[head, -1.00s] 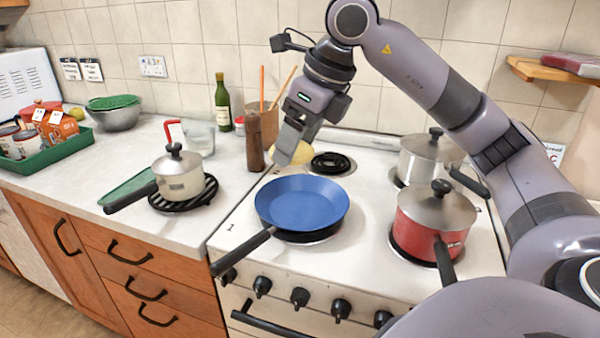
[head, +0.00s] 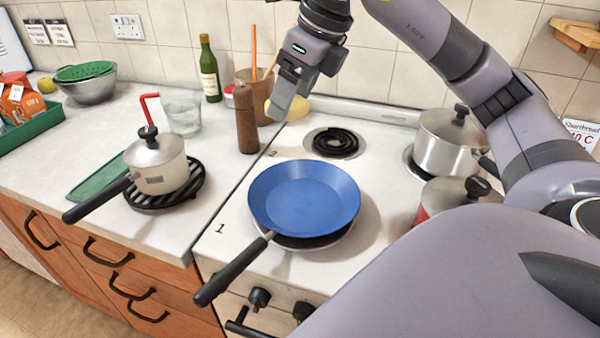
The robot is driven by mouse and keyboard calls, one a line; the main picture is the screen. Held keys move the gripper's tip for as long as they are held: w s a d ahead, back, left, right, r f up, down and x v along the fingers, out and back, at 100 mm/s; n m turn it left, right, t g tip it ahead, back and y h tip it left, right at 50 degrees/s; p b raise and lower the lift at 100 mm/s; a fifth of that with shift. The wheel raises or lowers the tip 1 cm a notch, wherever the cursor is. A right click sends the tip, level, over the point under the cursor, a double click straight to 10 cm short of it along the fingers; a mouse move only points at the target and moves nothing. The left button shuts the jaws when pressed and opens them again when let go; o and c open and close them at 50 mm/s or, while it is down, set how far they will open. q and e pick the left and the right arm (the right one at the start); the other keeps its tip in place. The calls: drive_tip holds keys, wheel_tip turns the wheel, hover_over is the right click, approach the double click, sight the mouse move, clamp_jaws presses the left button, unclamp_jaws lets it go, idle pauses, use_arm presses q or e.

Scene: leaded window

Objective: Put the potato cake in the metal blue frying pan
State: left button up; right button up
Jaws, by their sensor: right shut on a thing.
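The blue frying pan (head: 304,197) sits empty on the front left burner of the white stove, its black handle pointing to the front left. My right gripper (head: 284,103) is above and behind the pan, near the pepper mill. It is shut on a pale yellow piece, which appears to be the potato cake (head: 299,107). Most of the cake is hidden behind the fingers. The cake is apart from the pan. My left gripper is not in view.
The pepper mill (head: 246,118) and utensil pot (head: 262,88) stand close left of my gripper. The back left burner (head: 335,142) is bare.

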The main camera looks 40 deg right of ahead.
sight(288, 199)
wheel_tip(288, 199, down, 19)
drive_tip(key=shift+f, duration=0.1)
idle(0.3)
drive_tip(key=shift+f+b, duration=0.15)
drive_tip(key=shift+b, duration=0.25)
drive_tip(key=o, duration=1.1)
drive_tip(key=shift+s, duration=0.1)
drive_tip(key=shift+c, duration=0.2)
drive_tip(key=shift+r+p, duration=0.3)
drive_tip(key=shift+p, duration=0.05)
drive_tip(key=v, duration=1.1)
drive_tip(key=shift+r+b, duration=0.3)
drive_tip(key=shift+r, duration=0.1)
